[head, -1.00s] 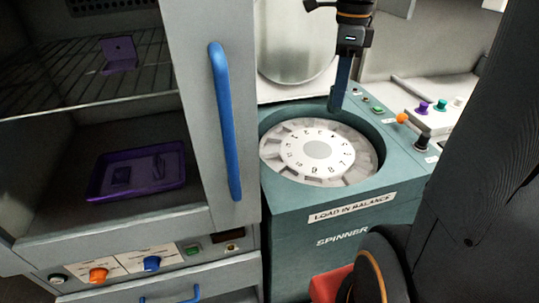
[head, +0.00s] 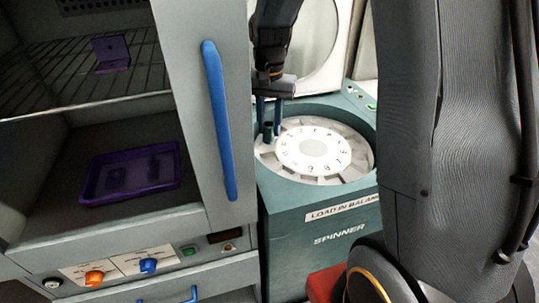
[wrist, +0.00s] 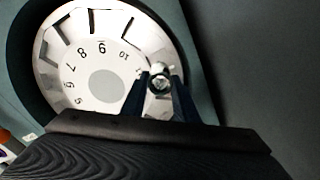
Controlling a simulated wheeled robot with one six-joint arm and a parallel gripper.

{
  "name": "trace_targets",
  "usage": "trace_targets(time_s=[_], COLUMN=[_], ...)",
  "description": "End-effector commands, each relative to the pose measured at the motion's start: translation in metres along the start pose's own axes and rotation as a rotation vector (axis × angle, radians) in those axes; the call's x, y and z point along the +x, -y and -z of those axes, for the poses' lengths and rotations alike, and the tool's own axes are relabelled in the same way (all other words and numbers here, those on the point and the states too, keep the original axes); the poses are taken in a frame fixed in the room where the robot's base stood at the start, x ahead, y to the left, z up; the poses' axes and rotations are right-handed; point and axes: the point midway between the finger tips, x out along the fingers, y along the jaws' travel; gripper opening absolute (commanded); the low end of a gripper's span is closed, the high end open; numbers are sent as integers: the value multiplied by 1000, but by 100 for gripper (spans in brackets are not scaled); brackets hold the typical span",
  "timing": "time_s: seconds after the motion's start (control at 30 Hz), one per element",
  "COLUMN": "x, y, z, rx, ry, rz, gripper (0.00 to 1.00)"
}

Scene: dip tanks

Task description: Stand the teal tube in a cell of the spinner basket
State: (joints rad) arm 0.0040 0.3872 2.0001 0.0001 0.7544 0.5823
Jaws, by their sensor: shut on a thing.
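My gripper (head: 269,124) is shut on the teal tube (head: 268,131), which shows as a small dark teal piece between the fingers in the head view. In the wrist view my gripper (wrist: 159,84) holds the tube (wrist: 159,81), seen nearly end-on with a pale, shiny end. The tube looks roughly upright in the head view. The spinner basket (head: 313,150) is a white numbered disc ringed by cells. The tube is over the basket's left outer ring. In the wrist view the basket (wrist: 78,85) lies beyond the fingers. I cannot tell whether the tube's lower end is inside a cell.
The spinner's teal rim (head: 355,118) surrounds the basket, with its round lid (head: 310,50) raised behind. A grey cabinet door with a blue handle (head: 219,120) stands close left of my gripper. A purple tray (head: 130,172) sits inside the cabinet.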

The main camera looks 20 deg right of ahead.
Motion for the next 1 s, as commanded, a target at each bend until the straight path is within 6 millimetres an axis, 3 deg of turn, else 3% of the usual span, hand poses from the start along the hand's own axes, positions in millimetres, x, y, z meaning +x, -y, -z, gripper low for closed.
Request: trace_targets(time_s=[0.13,0.43,0.63,1.0], x=[26,51,78,84], y=[-1,-1,-1,-1], z=[-1,-1,-1,0], rx=[1,3,4,4], ry=[4,2,3,0], rz=[-2,-1,-2,0], gripper=[4,4,4,4])
